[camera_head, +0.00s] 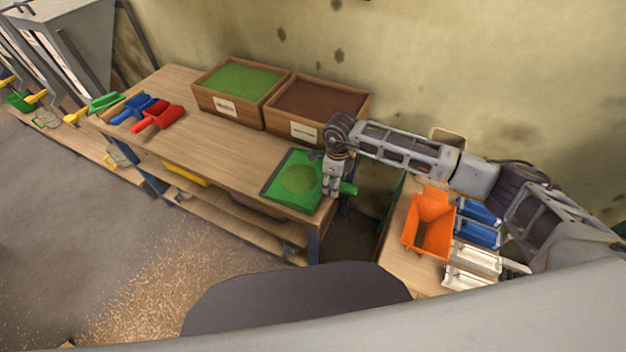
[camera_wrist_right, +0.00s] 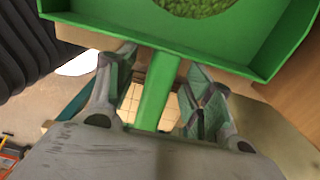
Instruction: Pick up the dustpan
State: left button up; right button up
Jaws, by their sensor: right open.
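The green dustpan (camera_head: 294,180) lies at the right front corner of the wooden table, with a heap of green grains in its pan. Its handle sticks out to the right past the table's end. My right gripper (camera_head: 333,186) is over the handle and hides part of it. In the right wrist view the dustpan's handle (camera_wrist_right: 157,92) runs between the two fingers of my right gripper (camera_wrist_right: 160,95). The fingers stand apart on either side of it, with visible gaps. My left gripper is not in view.
Two wooden boxes, one with green grains (camera_head: 240,78) and one with brown (camera_head: 318,100), stand at the table's back. Blue (camera_head: 140,108) and red (camera_head: 158,116) scoops lie at its left end. An orange bin (camera_head: 430,222) stands on a lower surface at right.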

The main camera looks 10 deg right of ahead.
jog(key=shift+f, duration=0.9)
grip_shut()
